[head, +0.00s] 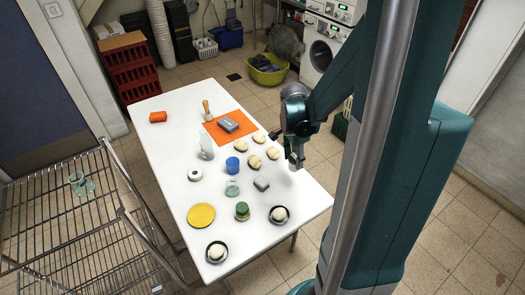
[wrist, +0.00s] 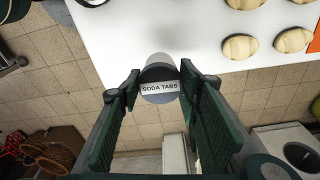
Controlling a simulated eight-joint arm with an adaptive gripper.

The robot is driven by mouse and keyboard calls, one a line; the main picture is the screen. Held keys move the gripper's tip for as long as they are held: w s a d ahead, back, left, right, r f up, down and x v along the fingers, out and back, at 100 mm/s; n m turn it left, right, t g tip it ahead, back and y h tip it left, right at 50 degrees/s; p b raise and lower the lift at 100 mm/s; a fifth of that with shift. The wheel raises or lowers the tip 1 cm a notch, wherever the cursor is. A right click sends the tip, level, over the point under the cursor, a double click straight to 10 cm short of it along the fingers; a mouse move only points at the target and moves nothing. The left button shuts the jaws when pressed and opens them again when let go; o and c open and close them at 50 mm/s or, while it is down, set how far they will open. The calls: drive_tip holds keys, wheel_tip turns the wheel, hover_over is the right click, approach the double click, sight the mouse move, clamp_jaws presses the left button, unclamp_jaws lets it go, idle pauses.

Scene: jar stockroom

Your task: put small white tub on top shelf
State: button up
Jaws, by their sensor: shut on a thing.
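The small white tub (wrist: 160,88), with a "SODA TABS" label, is between the two fingers of my gripper (wrist: 158,84) in the wrist view. The gripper is shut on it. In the head view my gripper (head: 294,160) is at the table's right edge, with the pale tub (head: 292,168) small and partly hidden below it. I cannot tell whether the tub touches the table. The wire shelf rack (head: 125,212) stands at the left, across the table from my gripper. Its top shelf holds a clear glass vessel (head: 80,184) near the back.
The rack's top shelf has much free room.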

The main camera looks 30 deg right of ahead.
drive_tip(key=shift+r, duration=0.15)
idle(0.3)
wheel_tip(320, 180, up, 34)
drive_tip(key=w+a+r+n+p, duration=0.1)
drive_tip(key=w+a+n+p, duration=0.15)
drive_tip(key=w+a, duration=0.55)
drive_tip(key=w+a+n+p, duration=0.25)
drive_tip(key=w+a, duration=0.25)
drive_tip(key=a, duration=0.5)
drive_tip(key=w+a+n+t+p, duration=0.1)
drive_tip(key=w+a+n, duration=0.2)
drive_tip(key=a, duration=0.8)
drive_tip(key=w+a+n+p, duration=0.2)
drive_tip(key=w+a, duration=0.1)
drive_tip(key=a, duration=0.8)
drive_tip(key=s+a+n+p, duration=0.2)
drive_tip(key=s+a+n, duration=0.15)
drive_tip(key=a, duration=1.05)
drive_tip(key=s+a+n+y+p, duration=0.15)
drive_tip(key=s+a, duration=0.25)
drive_tip(key=a, duration=0.9)
drive_tip(key=s+a+n+p, duration=0.3)
drive_tip(key=s+a, duration=0.1)
drive_tip(key=a, duration=1)
wheel_tip(320, 180, down, 6)
drive_tip(key=shift+w+t+b, duration=0.25)
drive_tip(key=shift+t+b, duration=0.05)
